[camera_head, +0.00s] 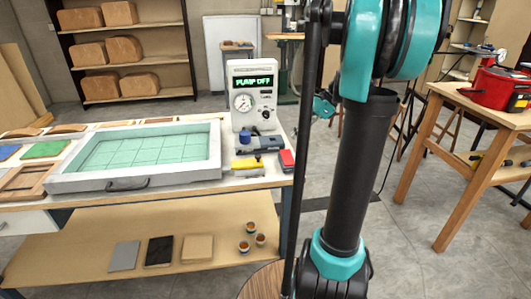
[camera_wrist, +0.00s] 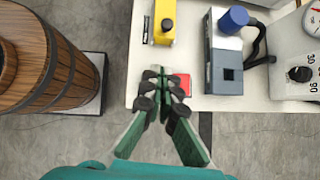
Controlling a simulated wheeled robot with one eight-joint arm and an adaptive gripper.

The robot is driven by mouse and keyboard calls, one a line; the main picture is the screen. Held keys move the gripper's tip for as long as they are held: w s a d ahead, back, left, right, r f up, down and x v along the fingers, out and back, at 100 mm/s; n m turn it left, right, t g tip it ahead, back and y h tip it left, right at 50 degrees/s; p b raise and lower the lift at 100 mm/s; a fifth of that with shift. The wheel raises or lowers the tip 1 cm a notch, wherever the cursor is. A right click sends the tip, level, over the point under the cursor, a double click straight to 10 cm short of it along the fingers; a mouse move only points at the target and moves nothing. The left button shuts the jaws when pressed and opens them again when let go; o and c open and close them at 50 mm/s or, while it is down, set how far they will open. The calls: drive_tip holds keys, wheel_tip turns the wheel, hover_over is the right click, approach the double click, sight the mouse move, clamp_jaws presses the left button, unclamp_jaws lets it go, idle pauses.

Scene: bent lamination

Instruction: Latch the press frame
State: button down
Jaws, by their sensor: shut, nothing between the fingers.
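The press frame (camera_head: 212,171) is a light grey rectangular frame around a green gridded sheet (camera_head: 140,150). It lies on the workbench (camera_head: 240,184) in the head view, with a dark handle (camera_head: 127,185) on its front side. I cannot make out a latch or whether the frame is fastened. The frame is outside the wrist view. My gripper (camera_wrist: 162,72) has green fingers with black joints. It is shut and empty, at the bench edge beside a red block (camera_wrist: 183,84), which it partly covers. I cannot tell whether it touches the block.
The pump unit (camera_head: 255,92) reads "PUMP OFF". A grey device with a blue cap (camera_wrist: 228,50) and a yellow tool (camera_wrist: 164,22) stand close to my gripper. A wooden barrel (camera_wrist: 40,62) is left of the bench. A red pot (camera_head: 497,90) sits on another table.

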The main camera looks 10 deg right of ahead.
drive_tip(key=shift+w+d+r, duration=0.15)
drive_tip(key=shift+w+r, duration=0.05)
drive_tip(key=shift+r, duration=0.05)
approach(260, 160)
drive_tip(key=f, duration=0.1)
drive_tip(key=s+f, duration=0.1)
drive_tip(key=shift+d+f, duration=0.3)
drive_tip(key=shift+d, duration=0.05)
drive_tip(key=a, duration=0.2)
drive_tip(key=shift+w+a+f, duration=0.2)
drive_tip(key=shift+a, duration=0.05)
drive_tip(key=shift+w+a+f, duration=0.1)
drive_tip(key=shift+w+a, duration=0.05)
drive_tip(key=shift+a, duration=0.5)
